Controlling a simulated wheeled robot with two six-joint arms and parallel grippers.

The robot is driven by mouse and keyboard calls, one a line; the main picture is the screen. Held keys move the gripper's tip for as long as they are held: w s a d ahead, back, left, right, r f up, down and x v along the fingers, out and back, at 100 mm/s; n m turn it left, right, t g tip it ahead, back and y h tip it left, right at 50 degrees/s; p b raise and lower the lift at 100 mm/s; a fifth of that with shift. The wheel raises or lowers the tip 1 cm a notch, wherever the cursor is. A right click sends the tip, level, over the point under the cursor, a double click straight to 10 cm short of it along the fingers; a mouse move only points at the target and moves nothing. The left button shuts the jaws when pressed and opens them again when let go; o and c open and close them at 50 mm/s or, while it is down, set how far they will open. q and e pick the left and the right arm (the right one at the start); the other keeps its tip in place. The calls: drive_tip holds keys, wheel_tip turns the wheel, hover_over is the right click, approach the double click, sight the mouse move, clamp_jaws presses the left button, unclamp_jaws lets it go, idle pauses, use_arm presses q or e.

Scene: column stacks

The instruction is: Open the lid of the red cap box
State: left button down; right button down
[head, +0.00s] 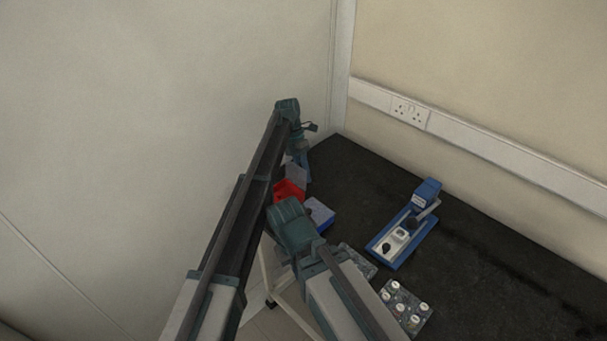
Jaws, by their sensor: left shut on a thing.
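The red cap box (286,192) sits at the table's far left edge, partly hidden by my arms. A grey panel that looks like its lid (296,174) stands tilted up at the back of the red box. My left gripper (301,158) reaches down from above to the top of this lid and is shut on it; the contact itself is small and dark. My right arm crosses in front of the box, and its gripper does not show.
A blue box with a grey top (319,213) stands beside the red box. A blue device on a base (402,238) stands mid-table. A board with several white round pieces (406,306) lies at the near edge. The black table (500,270) is clear at right.

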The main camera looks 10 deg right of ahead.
use_arm(q)
drive_tip(key=c, duration=0.7)
unclamp_jaws()
drive_tip(key=p+v, duration=0.7)
drive_tip(key=shift+r, duration=0.25)
